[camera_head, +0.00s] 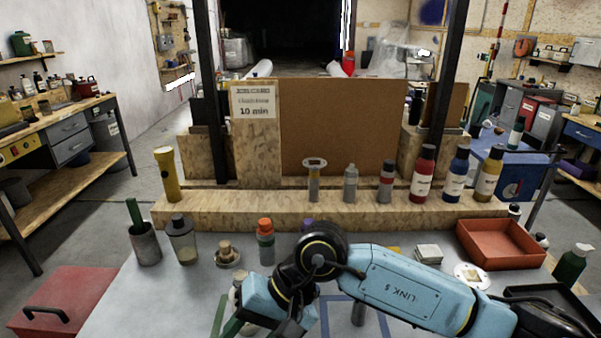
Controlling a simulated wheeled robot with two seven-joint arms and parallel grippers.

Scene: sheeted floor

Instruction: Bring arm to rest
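My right arm (400,291), light blue with black joints, comes in from the lower right and reaches across the front of the grey table (120,300). Its wrist bends down near the bottom middle of the head view. My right gripper (290,326) is only partly visible at the bottom edge; its fingertips are not clear, so I cannot tell whether it is open or holds anything. A pale bottle (238,288) stands close beside the wrist, partly covered by it. My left arm and gripper are not in view.
A wooden ledge (230,210) bears a yellow flashlight (167,174) and several bottles. The table's front left is clear.

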